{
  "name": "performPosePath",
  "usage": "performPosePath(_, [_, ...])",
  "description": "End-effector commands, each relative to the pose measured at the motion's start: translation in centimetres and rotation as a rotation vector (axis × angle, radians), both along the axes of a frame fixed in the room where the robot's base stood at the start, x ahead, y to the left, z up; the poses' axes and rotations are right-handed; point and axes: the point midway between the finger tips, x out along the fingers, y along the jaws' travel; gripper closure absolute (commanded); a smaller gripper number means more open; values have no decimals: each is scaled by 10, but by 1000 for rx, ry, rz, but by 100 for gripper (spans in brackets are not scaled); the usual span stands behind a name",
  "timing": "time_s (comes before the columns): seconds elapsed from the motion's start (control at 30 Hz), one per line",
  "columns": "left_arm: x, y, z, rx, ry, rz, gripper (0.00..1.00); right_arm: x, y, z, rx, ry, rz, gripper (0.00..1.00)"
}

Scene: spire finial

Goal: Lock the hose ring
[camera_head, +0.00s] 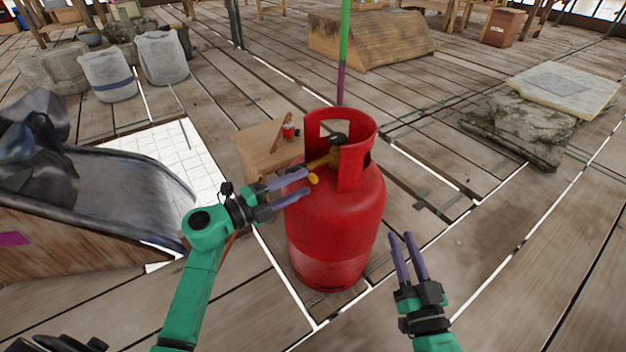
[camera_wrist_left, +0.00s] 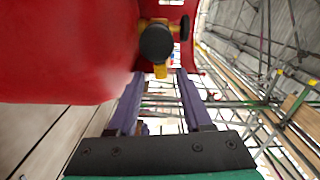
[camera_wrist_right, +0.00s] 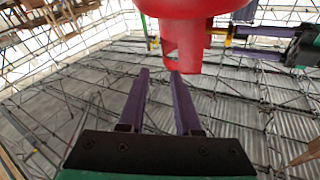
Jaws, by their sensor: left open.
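A red gas cylinder (camera_head: 335,235) stands upright on the plank floor. A yellow valve fitting (camera_head: 325,160) with a dark round part (camera_head: 338,139) sits at its open collar. In the left wrist view, a yellow tab (camera_wrist_left: 160,71) hangs below a black round end (camera_wrist_left: 156,42), between the fingertips in the picture. I cannot tell which part is the hose ring. My left gripper (camera_head: 306,181) is open beside the collar, close to the fitting; contact is unclear. My right gripper (camera_head: 401,235) is open and empty, right of the cylinder and apart from it.
A low wooden box (camera_head: 262,150) with small items stands behind the cylinder. A dark sheet-covered chute (camera_head: 120,185) lies at left. A green and purple pole (camera_head: 343,55) rises behind. A stone block (camera_head: 525,130) stands at right. The floor at front right is clear.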

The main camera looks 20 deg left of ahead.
Motion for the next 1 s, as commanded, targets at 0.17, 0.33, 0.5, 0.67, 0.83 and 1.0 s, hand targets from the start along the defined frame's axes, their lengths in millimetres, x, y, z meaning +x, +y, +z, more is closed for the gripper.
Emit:
performPosePath(0.17, [14, -12, -1, -1, -2, -2, 50, 12, -5, 47, 24, -141, -19, 68])
performPosePath(0.33, [26, -22, -1, -1, -2, -1, 50, 16, -9, 89, 45, -265, -36, 68])
performPosePath(0.5, [32, -27, 0, -1, 0, -1, 50, 16, -12, 113, 57, -333, -45, 68])
performPosePath(0.67, [33, -28, 0, 0, 0, -1, 50, 16, -13, 117, 59, -346, -46, 68])
performPosePath(0.83, [33, -28, 0, 0, 0, -1, 69, 16, -12, 117, 58, -345, -46, 68])
performPosePath(1.0, [33, -28, 0, 0, 0, -1, 100, 16, -12, 117, 58, -345, -46, 68])
